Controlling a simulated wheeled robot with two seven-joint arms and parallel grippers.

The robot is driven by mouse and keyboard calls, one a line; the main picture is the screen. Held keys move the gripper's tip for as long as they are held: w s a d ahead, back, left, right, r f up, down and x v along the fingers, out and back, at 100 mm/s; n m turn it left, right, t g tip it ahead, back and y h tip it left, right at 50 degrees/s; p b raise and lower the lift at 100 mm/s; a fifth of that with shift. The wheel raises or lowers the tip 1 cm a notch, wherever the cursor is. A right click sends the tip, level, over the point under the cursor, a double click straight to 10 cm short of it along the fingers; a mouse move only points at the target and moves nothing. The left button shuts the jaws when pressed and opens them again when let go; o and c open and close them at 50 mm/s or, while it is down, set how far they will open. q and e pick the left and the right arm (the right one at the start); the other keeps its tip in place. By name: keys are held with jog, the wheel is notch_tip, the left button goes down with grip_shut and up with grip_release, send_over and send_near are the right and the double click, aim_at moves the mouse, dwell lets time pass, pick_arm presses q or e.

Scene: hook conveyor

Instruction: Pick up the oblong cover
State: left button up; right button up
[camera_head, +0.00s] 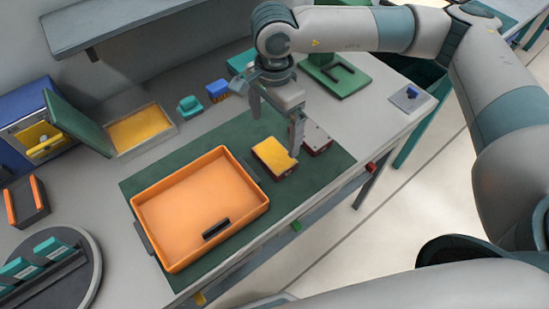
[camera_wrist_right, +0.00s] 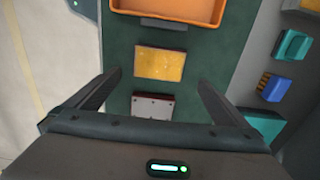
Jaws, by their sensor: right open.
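A grey oblong plate with small dark dots and red sides, which fits the oblong cover, lies on the dark green mat (camera_head: 233,140) in the head view (camera_head: 318,138). It also shows in the right wrist view (camera_wrist_right: 153,106). A yellow-topped block (camera_head: 272,156) with dark red sides lies beside it, toward the orange tray; the wrist view shows it too (camera_wrist_right: 159,63). My right gripper (camera_head: 275,128) is open and empty, above the mat near both pieces. In the wrist view its fingers (camera_wrist_right: 156,85) stand either side of them. One finger partly hides the plate in the head view. My left gripper is out of view.
An orange tray (camera_head: 163,203) with a black bar (camera_head: 216,228) inside stands on the mat. Teal (camera_head: 190,106) and blue (camera_head: 216,91) pieces, a green fixture (camera_head: 340,82) and a yellow-lined box (camera_head: 148,148) stand behind. The table's front edge is close to the plate.

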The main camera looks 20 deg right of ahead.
send_over(274, 155)
jog(key=shift+w+f+b, duration=0.15)
jog(key=shift+f+b, duration=0.15)
jog(key=shift+f, duration=2.05)
jog(key=shift+d+f, duration=0.1)
jog(key=shift+f, duration=2.5)
jog(key=shift+r, duration=0.1)
jog(key=c, duration=1.4)
